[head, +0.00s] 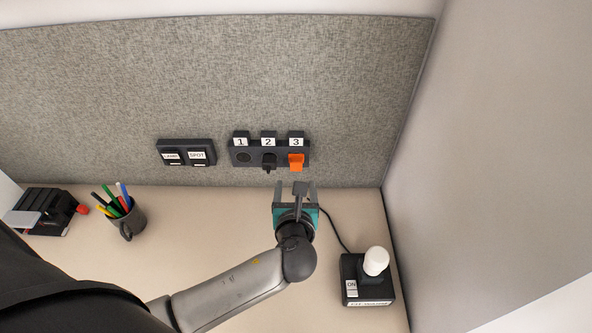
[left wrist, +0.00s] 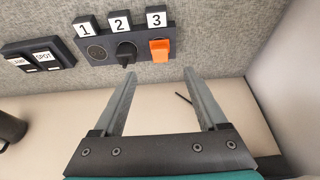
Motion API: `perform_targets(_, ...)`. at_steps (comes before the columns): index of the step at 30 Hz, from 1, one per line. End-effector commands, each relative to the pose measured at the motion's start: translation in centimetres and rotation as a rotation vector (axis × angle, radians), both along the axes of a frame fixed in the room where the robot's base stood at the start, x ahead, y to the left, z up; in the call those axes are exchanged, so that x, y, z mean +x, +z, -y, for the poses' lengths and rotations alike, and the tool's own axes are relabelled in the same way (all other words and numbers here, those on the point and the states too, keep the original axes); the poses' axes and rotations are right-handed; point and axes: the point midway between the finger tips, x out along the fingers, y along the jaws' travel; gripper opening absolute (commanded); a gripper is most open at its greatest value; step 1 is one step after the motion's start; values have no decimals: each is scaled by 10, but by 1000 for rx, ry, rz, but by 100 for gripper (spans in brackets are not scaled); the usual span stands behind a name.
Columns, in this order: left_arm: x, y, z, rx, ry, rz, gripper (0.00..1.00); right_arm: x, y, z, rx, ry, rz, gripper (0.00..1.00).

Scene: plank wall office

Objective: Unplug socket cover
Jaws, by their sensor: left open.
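The orange socket cover (head: 296,161) sits in socket 3 of the dark socket strip (head: 245,158) on the grey panel. It also shows in the left wrist view (left wrist: 160,50), below the label 3. A black plug (head: 268,162) sits in socket 2, and it shows in the left wrist view too (left wrist: 126,54). Socket 1 is empty. My left gripper (head: 297,187) is open and empty, just below and in front of the cover, apart from it. Its two fingers in the left wrist view (left wrist: 160,78) point up toward the strip. My right gripper is not in view.
A labelled switch panel (head: 187,143) is left of the strip. On the desk stand a pen cup (head: 134,222), a dark device (head: 48,208) at far left, and a black box (head: 352,265) with a white knob and a cable. A side wall (head: 490,160) bounds the right.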

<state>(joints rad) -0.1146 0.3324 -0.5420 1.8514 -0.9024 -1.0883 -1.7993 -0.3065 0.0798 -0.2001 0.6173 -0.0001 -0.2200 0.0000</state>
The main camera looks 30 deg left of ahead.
Motion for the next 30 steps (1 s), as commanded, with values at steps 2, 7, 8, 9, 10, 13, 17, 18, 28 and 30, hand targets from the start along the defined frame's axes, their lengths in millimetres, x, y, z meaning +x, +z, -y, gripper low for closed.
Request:
perform_targets(2,15,-7,-8,1,3,3,75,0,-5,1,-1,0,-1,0)
perform_targets(7,43,-21,-22,-1,4,2,75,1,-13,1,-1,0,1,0)
perform_targets(8,49,-24,-24,-1,3,2,75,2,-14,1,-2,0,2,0)
perform_targets(9,55,-27,-27,-2,3,1,75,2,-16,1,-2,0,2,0)
perform_targets(10,60,-29,-29,-2,3,1,75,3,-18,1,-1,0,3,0)
perform_targets(13,74,-35,-36,-3,3,1,75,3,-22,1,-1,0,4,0)
perform_targets(17,87,-41,-42,-3,2,1,75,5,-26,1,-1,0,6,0)
perform_targets(18,90,-43,-44,-3,2,0,75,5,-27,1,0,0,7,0)
perform_targets(28,99,-46,-48,-5,1,0,75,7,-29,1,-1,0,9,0)
perform_targets(30,99,-46,-48,-5,1,0,75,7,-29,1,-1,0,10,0)
